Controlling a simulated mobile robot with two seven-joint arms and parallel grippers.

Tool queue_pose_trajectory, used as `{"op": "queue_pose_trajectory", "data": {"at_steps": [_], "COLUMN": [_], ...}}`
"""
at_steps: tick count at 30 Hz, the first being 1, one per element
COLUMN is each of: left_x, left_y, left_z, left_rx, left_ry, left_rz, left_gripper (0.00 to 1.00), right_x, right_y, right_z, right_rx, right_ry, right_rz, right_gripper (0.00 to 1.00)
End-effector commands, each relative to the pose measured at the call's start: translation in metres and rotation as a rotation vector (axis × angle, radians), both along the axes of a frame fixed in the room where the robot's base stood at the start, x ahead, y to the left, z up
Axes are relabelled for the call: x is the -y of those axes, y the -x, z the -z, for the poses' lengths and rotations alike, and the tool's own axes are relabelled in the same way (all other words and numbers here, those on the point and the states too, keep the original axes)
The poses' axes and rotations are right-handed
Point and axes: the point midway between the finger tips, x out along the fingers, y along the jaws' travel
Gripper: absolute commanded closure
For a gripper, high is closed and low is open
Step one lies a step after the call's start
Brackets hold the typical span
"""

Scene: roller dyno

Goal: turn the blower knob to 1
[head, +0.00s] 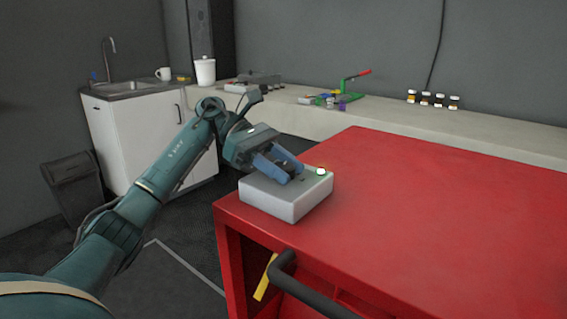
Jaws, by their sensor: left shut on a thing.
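A light grey control box (284,201) sits on the near left corner of the red cabinet top. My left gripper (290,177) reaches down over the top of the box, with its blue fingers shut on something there. The knob itself is hidden by the fingers, so its setting cannot be read. A small lit white lamp on a green base (320,171) shows on the box's top, to the right of the fingers. My right gripper is not in view.
The red cabinet (430,220) has a clear top right of the box and a dark handle (300,285) in front. Behind runs a pale counter (390,121) with small jars (425,99) and a green tool with a red handle (350,90). A sink unit (135,135) stands at left.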

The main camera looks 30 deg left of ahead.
Motion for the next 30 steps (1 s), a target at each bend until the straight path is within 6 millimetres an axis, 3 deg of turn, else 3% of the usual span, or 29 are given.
{"op": "queue_pose_trajectory", "data": {"at_steps": [10,11,18,26,30], "left_x": [0.0,0.0,0.0,-0.001,-0.011], "left_y": [0.0,0.0,0.0,0.0,0.0], "left_z": [0.001,0.001,0.001,0.0,-0.005], "left_rx": [0.0,0.0,0.0,0.0,0.0], "left_ry": [-0.003,-0.003,-0.002,-0.002,-0.002], "left_rz": [0.002,0.002,0.002,0.001,-0.001], "left_gripper": [0.85,0.61,0.41,0.41,0.41], "right_x": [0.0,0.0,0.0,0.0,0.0], "right_y": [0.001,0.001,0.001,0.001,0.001], "right_z": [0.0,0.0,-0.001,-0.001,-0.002], "right_rx": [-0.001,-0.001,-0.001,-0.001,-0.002], "right_ry": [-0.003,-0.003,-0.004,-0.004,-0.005], "right_rz": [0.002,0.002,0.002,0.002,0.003], "right_gripper": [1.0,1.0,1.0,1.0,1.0]}}
